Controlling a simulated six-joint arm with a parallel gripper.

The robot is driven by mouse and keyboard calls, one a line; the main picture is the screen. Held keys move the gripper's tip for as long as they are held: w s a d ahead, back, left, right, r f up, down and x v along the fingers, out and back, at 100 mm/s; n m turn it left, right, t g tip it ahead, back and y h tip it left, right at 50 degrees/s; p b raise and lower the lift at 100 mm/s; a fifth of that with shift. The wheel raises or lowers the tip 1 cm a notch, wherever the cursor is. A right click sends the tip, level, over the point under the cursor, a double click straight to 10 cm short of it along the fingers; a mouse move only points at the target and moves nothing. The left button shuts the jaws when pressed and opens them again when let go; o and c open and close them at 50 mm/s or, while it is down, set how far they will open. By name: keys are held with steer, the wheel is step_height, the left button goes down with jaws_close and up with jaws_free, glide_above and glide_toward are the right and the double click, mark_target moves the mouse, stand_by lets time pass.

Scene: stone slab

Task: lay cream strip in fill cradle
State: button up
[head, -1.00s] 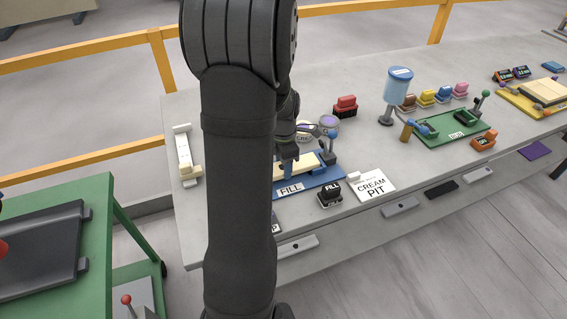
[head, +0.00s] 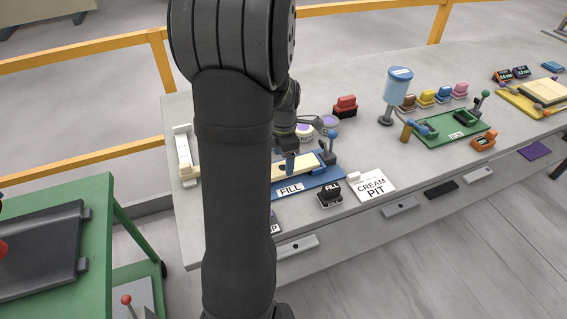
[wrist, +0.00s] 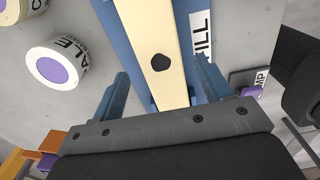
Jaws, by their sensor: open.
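The cream strip (wrist: 160,45), with a dark spot on it, lies lengthwise along the blue fill cradle (wrist: 186,20) in the wrist view. In the head view the strip (head: 306,164) lies on the blue cradle (head: 318,178) behind the FILL label. My gripper (wrist: 161,75) is open, with one blue finger on each side of the strip and a visible gap to it. In the head view my gripper (head: 290,165) is low over the strip, and my arm hides the strip's left end. I cannot tell whether the strip is fully seated.
A lever with a blue knob (head: 332,135) stands at the cradle's right end. A purple-lidded pot (wrist: 58,68) is beside the cradle.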

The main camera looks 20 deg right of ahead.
step_height(320, 180, up, 9)
steer(key=shift+r, duration=0.2)
stand_by(0.3)
steer(key=shift+f, duration=4.3)
